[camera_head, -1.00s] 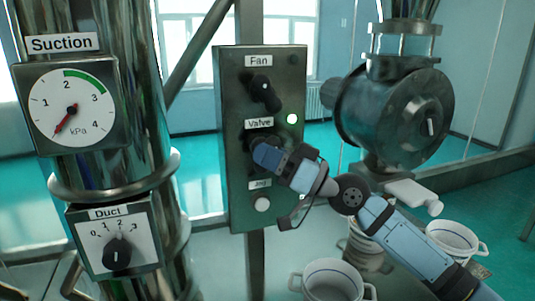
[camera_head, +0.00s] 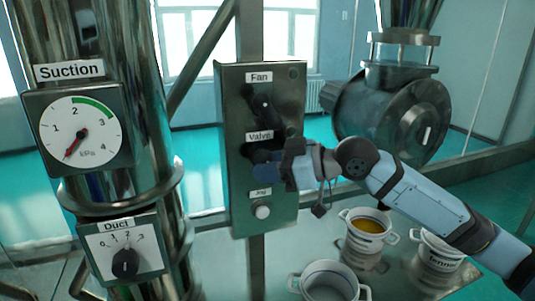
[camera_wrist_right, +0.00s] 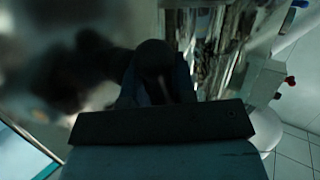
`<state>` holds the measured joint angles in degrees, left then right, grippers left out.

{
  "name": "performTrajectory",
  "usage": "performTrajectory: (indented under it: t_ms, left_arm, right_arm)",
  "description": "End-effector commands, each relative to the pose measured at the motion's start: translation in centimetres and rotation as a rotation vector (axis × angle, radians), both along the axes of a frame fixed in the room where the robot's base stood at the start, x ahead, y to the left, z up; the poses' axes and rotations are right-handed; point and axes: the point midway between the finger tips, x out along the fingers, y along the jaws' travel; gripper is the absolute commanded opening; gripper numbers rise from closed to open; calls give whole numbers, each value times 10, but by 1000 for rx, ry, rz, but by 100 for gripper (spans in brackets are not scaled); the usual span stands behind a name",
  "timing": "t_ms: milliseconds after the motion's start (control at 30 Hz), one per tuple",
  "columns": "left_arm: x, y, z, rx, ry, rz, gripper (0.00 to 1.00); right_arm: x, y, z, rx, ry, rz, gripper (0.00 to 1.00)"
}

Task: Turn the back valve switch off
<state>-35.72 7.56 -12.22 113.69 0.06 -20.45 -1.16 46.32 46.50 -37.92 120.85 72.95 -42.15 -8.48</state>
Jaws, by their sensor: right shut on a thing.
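The grey control panel (camera_head: 236,200) stands upright in the middle of the head view, with Fan, Valve and Jog labels from top to bottom. The dark valve switch (camera_head: 256,147) sits under the Valve label, mostly hidden by my right gripper (camera_head: 266,162). That gripper comes in from the right and is shut on the switch. In the right wrist view the switch (camera_wrist_right: 155,58) is a dark rounded shape at the fingers, blurred and dim. No green glow shows beside the Valve label. My left gripper is not in view.
The fan switch (camera_head: 264,106) is just above my gripper, and the white jog button (camera_head: 262,212) just below. The suction gauge (camera_head: 79,130) and duct dial (camera_head: 124,250) are at left. Several white pots, one pot (camera_head: 369,231) with yellow contents, stand lower right.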

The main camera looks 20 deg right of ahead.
Motion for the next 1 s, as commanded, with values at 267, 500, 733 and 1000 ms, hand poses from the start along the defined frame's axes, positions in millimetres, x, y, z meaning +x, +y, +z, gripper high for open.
performTrajectory:
  t_ms: [267,500,733,1000]
  left_arm:
    - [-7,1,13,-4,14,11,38]
    - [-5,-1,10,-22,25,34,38]
    - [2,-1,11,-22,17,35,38]
    - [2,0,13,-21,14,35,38]
  right_arm:
    - [0,0,3,-187,-8,0,1]
    - [0,0,1,-276,-11,0,1]
    - [0,0,0,-305,-12,0,1]
    - [0,0,0,-307,-11,0,1]
